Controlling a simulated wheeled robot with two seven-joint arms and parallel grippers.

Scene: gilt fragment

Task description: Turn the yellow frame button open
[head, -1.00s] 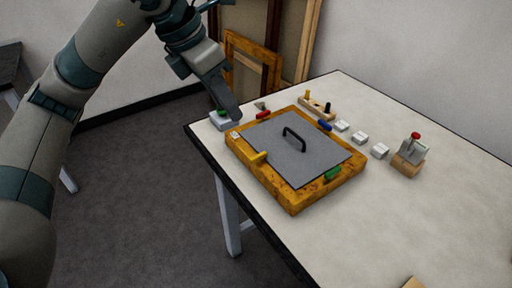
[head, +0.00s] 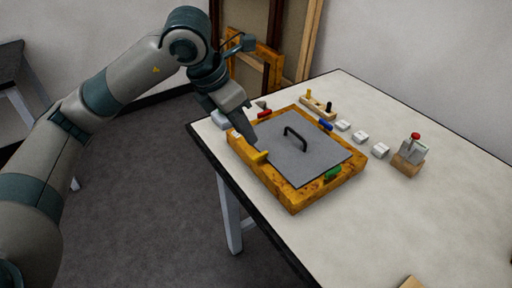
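The yellow button (head: 258,156) sits on the near-left side of the gilt wooden frame (head: 294,199), with its inner end reaching over the grey panel (head: 313,158). The frame lies flat on the table with a black handle (head: 295,137) on the panel. A green button (head: 332,173) is on the near-right side, a blue one (head: 325,125) at the far side and a red one (head: 264,114) at the far left. My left gripper (head: 254,145) points down just above the yellow button; I cannot tell if it touches it or how its fingers stand. My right gripper is not in view.
White blocks (head: 360,137) and a wooden block with a red-topped device (head: 409,155) stand right of the frame. A peg rack (head: 318,105) is behind it. The table's right part (head: 440,220) is mostly clear. Frames lean on the wall.

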